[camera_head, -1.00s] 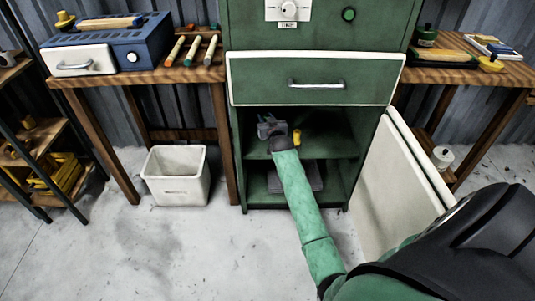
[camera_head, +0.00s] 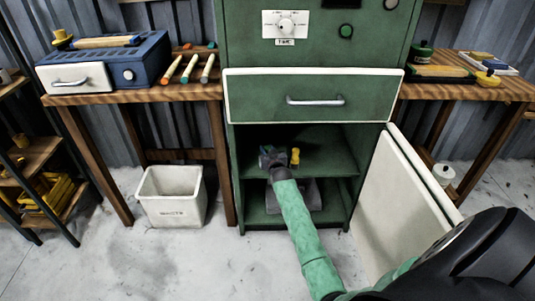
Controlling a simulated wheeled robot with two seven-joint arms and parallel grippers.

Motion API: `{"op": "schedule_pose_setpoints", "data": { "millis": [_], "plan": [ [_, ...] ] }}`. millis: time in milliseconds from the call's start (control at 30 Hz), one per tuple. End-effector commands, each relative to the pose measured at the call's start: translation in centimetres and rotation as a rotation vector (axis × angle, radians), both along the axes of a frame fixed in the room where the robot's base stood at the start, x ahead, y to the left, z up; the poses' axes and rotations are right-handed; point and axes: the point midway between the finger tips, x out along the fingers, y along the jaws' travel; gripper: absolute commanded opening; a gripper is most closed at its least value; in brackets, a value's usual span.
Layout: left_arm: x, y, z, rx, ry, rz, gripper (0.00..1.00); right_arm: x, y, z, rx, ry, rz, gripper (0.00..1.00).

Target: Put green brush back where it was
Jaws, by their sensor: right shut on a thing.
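My right gripper (camera_head: 272,157) is inside the open lower part of the green cabinet (camera_head: 232,150), just above its upper shelf (camera_head: 325,165). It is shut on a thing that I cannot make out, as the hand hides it. A small yellow item (camera_head: 295,157) stands on the shelf just right of the gripper. Three brush-like sticks (camera_head: 189,69) with coloured ends lie on the left wooden table; the middle one's end looks greenish. I cannot tell which thing is the green brush. My left gripper is not in view.
A white-edged drawer (camera_head: 316,84) is closed above the opening. A pale door (camera_head: 400,195) stands open at its right. A grey item (camera_head: 305,196) lies on the lower shelf. A white bin (camera_head: 172,197) stands left, under the table. The floor in front is clear.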

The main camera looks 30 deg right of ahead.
Motion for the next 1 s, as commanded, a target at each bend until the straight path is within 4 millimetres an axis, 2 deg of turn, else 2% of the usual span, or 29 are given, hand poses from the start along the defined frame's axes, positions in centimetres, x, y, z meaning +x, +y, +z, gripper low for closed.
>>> {"op": "schedule_pose_setpoints", "data": {
  "millis": [100,467,500,600,933,1000],
  "plan": [
    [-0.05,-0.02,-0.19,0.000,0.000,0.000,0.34,0.00,-0.01,-1.34,0.000,0.000,0.000,0.06],
    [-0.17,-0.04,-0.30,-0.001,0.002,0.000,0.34,0.00,-0.01,-1.64,0.000,-0.001,0.000,0.06],
    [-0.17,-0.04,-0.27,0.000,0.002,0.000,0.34,0.00,-0.01,-1.60,0.000,-0.001,0.000,0.35],
    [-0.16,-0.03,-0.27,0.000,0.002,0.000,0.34,0.00,-0.01,-1.60,0.000,-0.001,0.000,0.51],
    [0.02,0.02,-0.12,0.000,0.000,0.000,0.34,0.00,0.00,-1.28,0.000,-0.001,0.000,0.51],
    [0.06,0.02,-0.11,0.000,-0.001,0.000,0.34,-0.49,0.14,-1.43,0.000,0.000,0.000,0.51]
  ]
}}
